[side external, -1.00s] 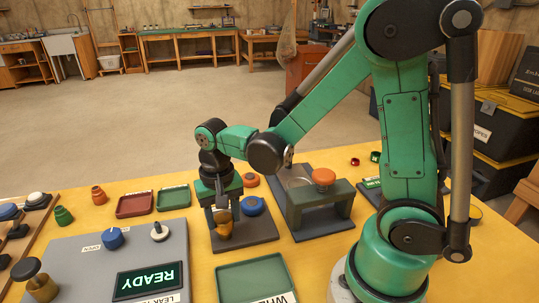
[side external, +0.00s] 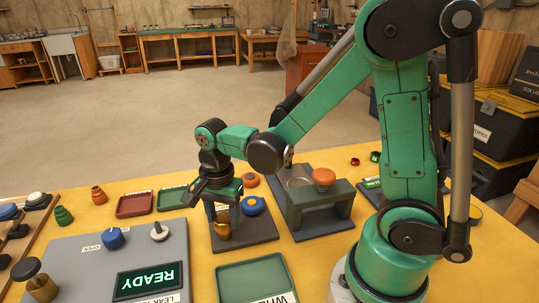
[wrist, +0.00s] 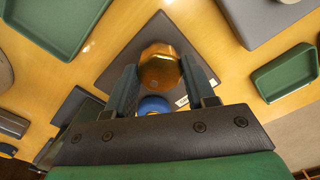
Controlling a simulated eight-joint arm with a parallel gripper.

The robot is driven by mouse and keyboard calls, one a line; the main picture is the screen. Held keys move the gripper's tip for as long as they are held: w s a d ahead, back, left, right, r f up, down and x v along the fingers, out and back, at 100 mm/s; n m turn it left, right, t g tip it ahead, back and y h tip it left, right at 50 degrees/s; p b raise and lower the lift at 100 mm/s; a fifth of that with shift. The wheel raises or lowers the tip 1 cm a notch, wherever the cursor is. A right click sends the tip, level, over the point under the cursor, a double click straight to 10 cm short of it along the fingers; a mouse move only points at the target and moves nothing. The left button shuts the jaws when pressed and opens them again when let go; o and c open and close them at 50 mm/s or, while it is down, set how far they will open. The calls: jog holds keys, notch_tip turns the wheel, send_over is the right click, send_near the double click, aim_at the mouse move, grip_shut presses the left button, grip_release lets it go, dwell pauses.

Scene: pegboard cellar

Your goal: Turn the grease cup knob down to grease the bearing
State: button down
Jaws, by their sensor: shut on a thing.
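The brass grease cup knob (side external: 223,227) stands on a dark grey base plate (side external: 262,229) on the yellow table. In the wrist view the knob (wrist: 160,68) is a faceted brass cap between my two fingers. My gripper (side external: 224,212) points down from above and is shut on it; the wrist view shows my gripper (wrist: 160,72) with a finger on either side. The fingers partly hide the knob in the side view. What lies under the knob is hidden.
A blue knob (side external: 252,205) stands close behind my gripper on the same plate. An orange knob (side external: 324,176) tops a green bench-like stand (side external: 335,194) to the right. A green tray (side external: 250,278) lies in front. A grey panel reading READY (side external: 147,281) is at left.

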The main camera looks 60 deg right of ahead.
aim_at(223, 218)
jog(key=shift+m, duration=0.3)
jog(key=shift+c, duration=1.5)
grip_release()
jog(key=shift+r, duration=0.1)
jog(key=shift+r, duration=2.7)
